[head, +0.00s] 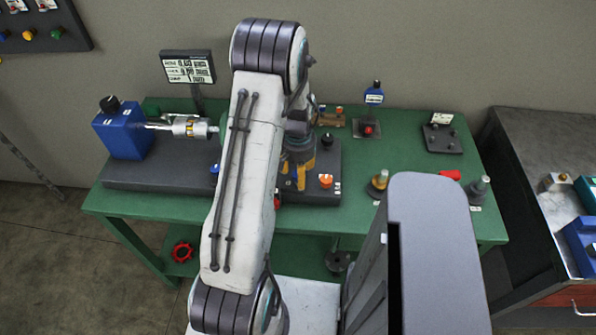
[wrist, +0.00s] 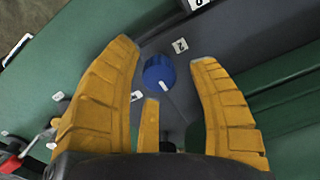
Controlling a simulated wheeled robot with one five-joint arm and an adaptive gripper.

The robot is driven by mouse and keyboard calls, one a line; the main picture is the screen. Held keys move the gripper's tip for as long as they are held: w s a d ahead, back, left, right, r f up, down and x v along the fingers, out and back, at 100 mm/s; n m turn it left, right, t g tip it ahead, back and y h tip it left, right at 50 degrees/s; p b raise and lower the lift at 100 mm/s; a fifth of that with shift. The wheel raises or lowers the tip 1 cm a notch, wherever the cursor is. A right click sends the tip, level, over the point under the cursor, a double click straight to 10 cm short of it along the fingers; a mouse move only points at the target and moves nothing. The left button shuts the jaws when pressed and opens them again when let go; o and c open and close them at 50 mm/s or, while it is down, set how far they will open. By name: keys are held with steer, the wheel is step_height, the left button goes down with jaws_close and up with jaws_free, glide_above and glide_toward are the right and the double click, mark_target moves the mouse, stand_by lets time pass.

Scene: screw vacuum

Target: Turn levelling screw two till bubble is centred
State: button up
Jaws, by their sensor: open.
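A blue round knob (wrist: 158,72) with a pale pointer mark shows in the wrist view on a dark grey base (wrist: 225,48). A small white label (wrist: 180,45), perhaps a 2, lies beside it. My gripper (wrist: 165,50) is open, its yellow fingers on either side of the knob in the picture; I cannot tell whether they touch it. In the head view, my gripper (head: 298,178) hangs over the base, partly hidden by my arm. A blue knob (head: 214,168) shows left of my arm, and an orange knob (head: 325,181) right of my gripper. I cannot make out a bubble.
The green bench (head: 400,150) carries a blue box (head: 122,132), a metal cylinder assembly (head: 190,127) and a display (head: 187,68) with small text. Small fixtures and a red part (head: 450,174) stand at the right. A grey side table (head: 525,130) is farther right.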

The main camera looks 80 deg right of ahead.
steer(key=shift+f, duration=0.1)
jaws_close()
stand_by(0.6)
